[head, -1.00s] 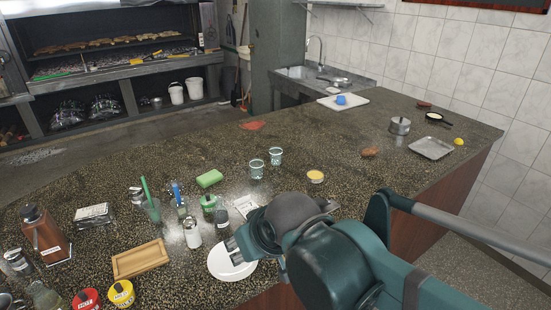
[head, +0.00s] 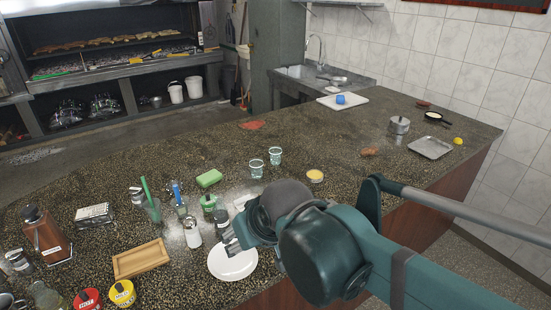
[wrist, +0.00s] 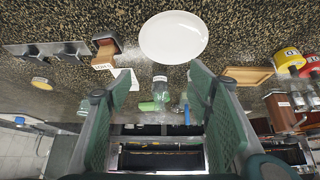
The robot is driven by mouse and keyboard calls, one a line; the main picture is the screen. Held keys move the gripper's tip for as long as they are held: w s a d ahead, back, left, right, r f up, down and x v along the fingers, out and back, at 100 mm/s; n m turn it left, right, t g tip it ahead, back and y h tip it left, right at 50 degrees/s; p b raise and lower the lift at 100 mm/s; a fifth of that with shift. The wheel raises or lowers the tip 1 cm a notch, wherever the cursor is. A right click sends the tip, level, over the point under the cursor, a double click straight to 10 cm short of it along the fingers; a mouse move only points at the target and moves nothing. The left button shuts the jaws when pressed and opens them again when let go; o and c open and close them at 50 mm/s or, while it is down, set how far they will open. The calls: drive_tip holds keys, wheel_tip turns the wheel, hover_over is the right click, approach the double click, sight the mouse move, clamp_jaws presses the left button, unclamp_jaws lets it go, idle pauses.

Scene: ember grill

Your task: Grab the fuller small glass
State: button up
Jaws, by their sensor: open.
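Two small clear glasses stand upright side by side on the dark speckled counter in the head view, a nearer left one (head: 256,168) and a farther right one (head: 275,156). Both look partly filled with pale greenish liquid. I cannot tell which is fuller at this size. My gripper (head: 232,243) is in front of them, over the far part of the white plate, and holds nothing. In the wrist view my gripper (wrist: 160,76) has its two green-padded fingers wide apart. I cannot make out the glasses there.
The white plate (head: 232,264) is below my gripper; it also shows in the wrist view (wrist: 174,37). Left are a white-bodied bottle (head: 193,236), green sponge (head: 209,178) and wooden tray (head: 140,259).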

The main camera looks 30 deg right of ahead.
drive_tip(key=w+d+r+m+g+h+p, duration=0.15)
drive_tip(key=w+d+r+p, duration=0.35)
drive_tip(key=w, duration=0.6)
drive_tip(key=m+g+h+p, duration=0.2)
drive_tip(key=m+g+p, duration=0.1)
drive_tip(key=m+p, duration=0.75)
hover_over(274, 164)
drive_tip(key=p, duration=0.2)
drive_tip(key=f, duration=0.2)
drive_tip(key=f+n, duration=0.1)
drive_tip(key=f, duration=0.2)
drive_tip(key=f+n, duration=0.1)
drive_tip(key=f, duration=0.2)
drive_tip(key=shift+w+a+f, duration=0.15)
drive_tip(key=shift+a+f, duration=0.05)
drive_tip(key=shift+a, duration=0.05)
drive_tip(key=shift+x, duration=1.25)
drive_tip(key=shift+f, duration=0.15)
